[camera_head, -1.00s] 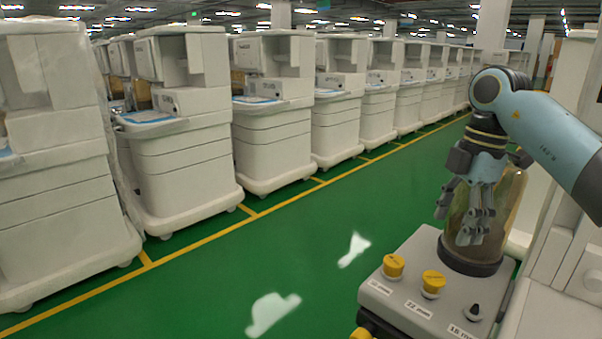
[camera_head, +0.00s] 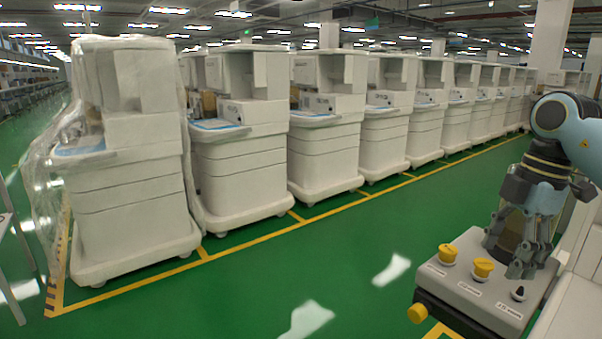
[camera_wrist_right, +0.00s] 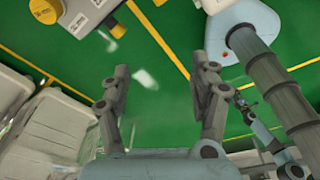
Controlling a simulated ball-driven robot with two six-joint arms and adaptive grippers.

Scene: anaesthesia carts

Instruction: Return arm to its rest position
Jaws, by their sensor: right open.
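My right arm comes in from the right edge of the head view, blue and grey with a bent joint.
The panel carries yellow knobs (camera_head: 483,268) and a black knob (camera_head: 518,293). A row of white anaesthesia carts (camera_head: 240,175) stands behind yellow floor lines, the nearest one (camera_head: 135,205) wrapped in clear plastic. The green floor (camera_head: 250,285) between is open.

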